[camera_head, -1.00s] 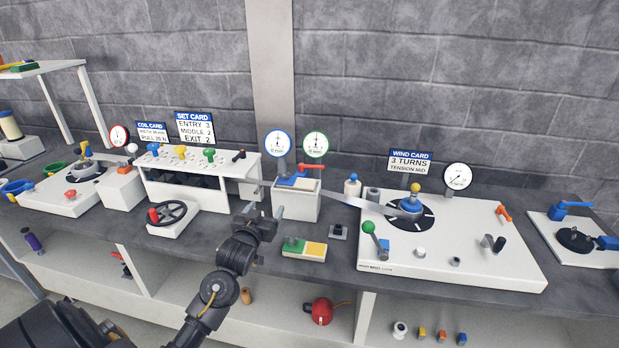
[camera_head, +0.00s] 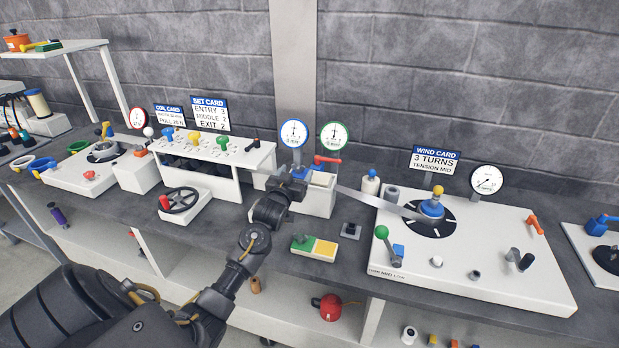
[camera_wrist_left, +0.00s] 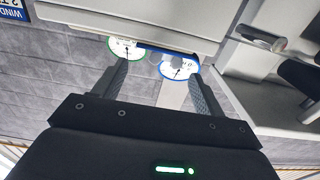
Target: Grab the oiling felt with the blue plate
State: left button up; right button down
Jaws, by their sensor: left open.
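The oiling felt with the blue plate (camera_head: 298,171) is on top of a white box (camera_head: 318,203) under two round gauges. My left gripper (camera_head: 297,175) is at the box's top and hides part of the felt in the head view. In the left wrist view, which looks upside down, my left gripper (camera_wrist_left: 157,62) has its two fingers apart. A thin blue edge (camera_wrist_left: 165,49), probably the blue plate, shows between the fingertips against the white box (camera_wrist_left: 125,22). I cannot tell whether the fingers touch it. My right gripper is not in view.
A red lever (camera_head: 327,160) sits at the box's back. A green-and-yellow block (camera_head: 314,247) lies on the bench in front. A handwheel (camera_head: 180,201) stands left and the white winding plate (camera_head: 460,278) right. A metal strip (camera_head: 365,197) runs from the box to the winder.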

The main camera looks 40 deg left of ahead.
aim_at(298, 166)
pick_arm(q)
jog(key=shift+a, duration=0.1)
jog(key=shift+w+a+r, duration=0.1)
jog(key=shift+w+a, duration=0.05)
jog(key=shift+w, duration=0.15)
jog(key=x, duration=0.1)
jog(key=p+x, duration=0.1)
jog(key=x, duration=0.1)
jog(key=shift+w+a, duration=0.1)
jog(key=shift+a, duration=0.2)
jog(key=shift+w+a+f+p, duration=0.15)
jog(key=shift+w+f+p, duration=0.15)
jog(key=shift+w, duration=0.2)
jog(key=shift+c, duration=0.4)
jog(key=c, duration=1)
jog(key=shift+r, duration=0.1)
jog(key=shift+c, duration=0.3)
